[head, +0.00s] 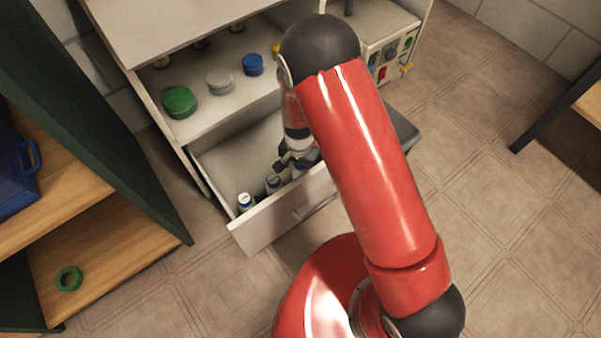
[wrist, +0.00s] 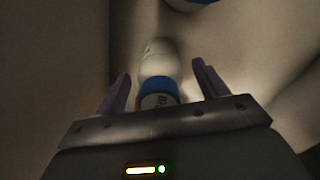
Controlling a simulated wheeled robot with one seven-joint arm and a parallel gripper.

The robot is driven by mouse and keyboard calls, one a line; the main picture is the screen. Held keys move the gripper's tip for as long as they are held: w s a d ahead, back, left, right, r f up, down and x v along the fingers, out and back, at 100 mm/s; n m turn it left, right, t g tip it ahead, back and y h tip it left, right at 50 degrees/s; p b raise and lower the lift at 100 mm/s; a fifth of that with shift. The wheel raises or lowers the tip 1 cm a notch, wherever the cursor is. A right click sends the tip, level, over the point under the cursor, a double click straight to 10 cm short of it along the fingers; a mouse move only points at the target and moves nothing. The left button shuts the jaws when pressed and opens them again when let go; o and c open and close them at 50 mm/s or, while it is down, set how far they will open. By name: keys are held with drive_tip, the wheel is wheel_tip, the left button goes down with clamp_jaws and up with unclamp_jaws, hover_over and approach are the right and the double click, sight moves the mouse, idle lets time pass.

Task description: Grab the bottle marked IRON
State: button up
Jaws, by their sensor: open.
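My gripper (wrist: 161,74) is open, with one finger on each side of a bottle (wrist: 159,62) in the wrist view. That bottle has a white rounded top, a blue band and a pale label with dark letters too small to read surely. Its lower part is hidden behind my gripper's body. In the head view my gripper (head: 287,161) reaches down into an open drawer (head: 262,228). I cannot tell which bottle is marked IRON.
Another blue and white item (wrist: 192,3) shows at the wrist view's top edge. The drawer's walls stand close around my gripper.

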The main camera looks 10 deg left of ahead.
drive_tip(key=shift+f, duration=0.2)
drive_tip(key=c, duration=1.2)
